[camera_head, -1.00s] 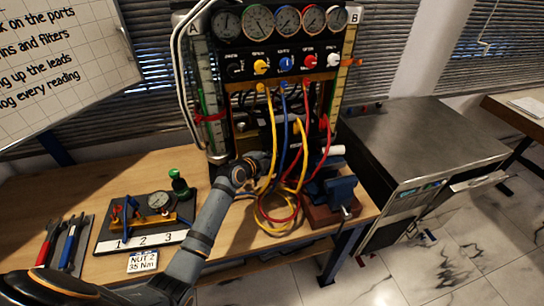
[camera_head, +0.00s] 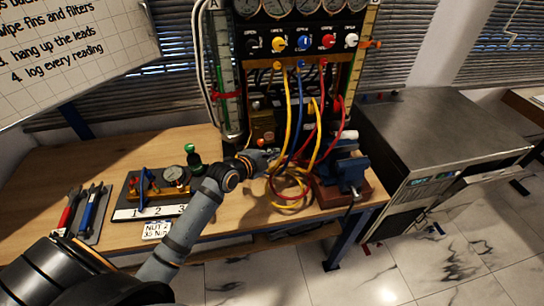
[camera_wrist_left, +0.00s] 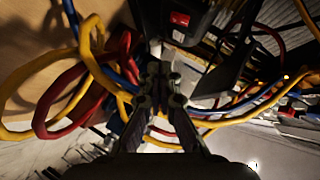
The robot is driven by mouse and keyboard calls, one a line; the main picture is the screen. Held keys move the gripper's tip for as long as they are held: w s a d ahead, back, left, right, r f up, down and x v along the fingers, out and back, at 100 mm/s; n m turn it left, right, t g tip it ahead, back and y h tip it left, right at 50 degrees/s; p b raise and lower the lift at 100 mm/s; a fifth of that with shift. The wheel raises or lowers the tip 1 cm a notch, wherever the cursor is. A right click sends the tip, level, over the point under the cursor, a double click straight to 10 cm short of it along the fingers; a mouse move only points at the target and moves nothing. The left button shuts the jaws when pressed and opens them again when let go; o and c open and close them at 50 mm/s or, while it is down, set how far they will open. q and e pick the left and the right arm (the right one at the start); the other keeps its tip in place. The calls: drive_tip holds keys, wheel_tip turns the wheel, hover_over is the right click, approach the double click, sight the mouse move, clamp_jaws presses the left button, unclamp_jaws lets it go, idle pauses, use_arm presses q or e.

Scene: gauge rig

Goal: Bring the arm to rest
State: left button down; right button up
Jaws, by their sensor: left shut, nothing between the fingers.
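My left arm comes in from the lower left in the head view and reaches over the bench. Its gripper (camera_head: 262,160) is near the foot of the gauge rig, just left of the looped hoses. In the left wrist view the gripper fingers (camera_wrist_left: 160,82) are together with nothing seen between them. Yellow, red and blue hoses (camera_wrist_left: 85,75) lie close around the fingers in that view; I cannot tell whether they touch. My right gripper is in neither view.
The gauge rig (camera_head: 304,42) stands at the back, its hoses (camera_head: 288,185) hanging down to the bench. A blue vise (camera_head: 345,168) is at the bench's right end. A manifold board (camera_head: 160,190) and tools (camera_head: 82,210) lie left. A metal cabinet (camera_head: 440,130) stands right.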

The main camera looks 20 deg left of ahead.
use_arm(q)
drive_tip(key=shift+s+d+r, duration=0.1)
drive_tip(key=shift+s+r, duration=0.1)
drive_tip(key=shift+s, duration=0.35)
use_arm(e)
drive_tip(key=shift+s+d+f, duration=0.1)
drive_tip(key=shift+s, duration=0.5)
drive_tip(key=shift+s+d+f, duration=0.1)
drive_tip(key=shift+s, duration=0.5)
